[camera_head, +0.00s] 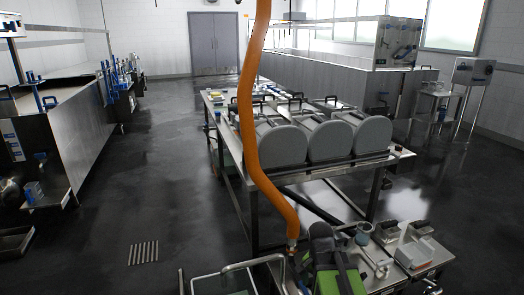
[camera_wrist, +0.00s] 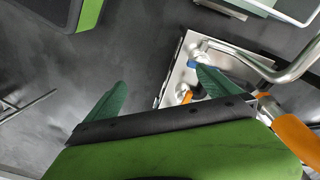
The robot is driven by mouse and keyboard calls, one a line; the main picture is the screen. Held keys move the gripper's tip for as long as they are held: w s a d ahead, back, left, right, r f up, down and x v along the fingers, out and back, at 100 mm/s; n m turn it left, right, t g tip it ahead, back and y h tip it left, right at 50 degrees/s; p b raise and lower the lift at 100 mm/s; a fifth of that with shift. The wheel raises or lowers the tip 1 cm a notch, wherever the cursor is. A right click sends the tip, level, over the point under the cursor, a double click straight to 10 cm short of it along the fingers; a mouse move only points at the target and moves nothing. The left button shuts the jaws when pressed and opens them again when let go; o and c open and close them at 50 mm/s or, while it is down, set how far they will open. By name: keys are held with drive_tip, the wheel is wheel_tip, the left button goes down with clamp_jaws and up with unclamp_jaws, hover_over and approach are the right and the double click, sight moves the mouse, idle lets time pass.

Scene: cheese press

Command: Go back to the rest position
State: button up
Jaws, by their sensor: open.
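My gripper (camera_wrist: 160,77) shows in the wrist view with its two green fingers spread wide apart. Nothing is between them, and dark floor shows behind the gap. The right finger overlaps the view of a metal surface with pipe fittings; I cannot tell whether it touches anything. In the head view a green and black part of my arm is at the bottom, right of centre, beside the lower end of the orange hose; the fingertips cannot be made out there.
An orange hose (camera_head: 250,120) hangs from above down to a fitting near my arm. A steel table (camera_head: 252,200) carries large grey rounded moulds (camera_head: 325,141). Bent metal pipe (camera_wrist: 250,62) runs close on the right in the wrist view.

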wheel_tip(320, 180, up, 25)
drive_tip(key=s+a+n+y+p, duration=0.1)
drive_tip(key=n+p, duration=0.7)
drive_tip(key=p, duration=1.7)
drive_tip(key=shift+s+a+r+n+p, duration=0.2)
drive_tip(key=shift+s+a+n+p, duration=0.1)
drive_tip(key=shift+s+a, duration=0.4)
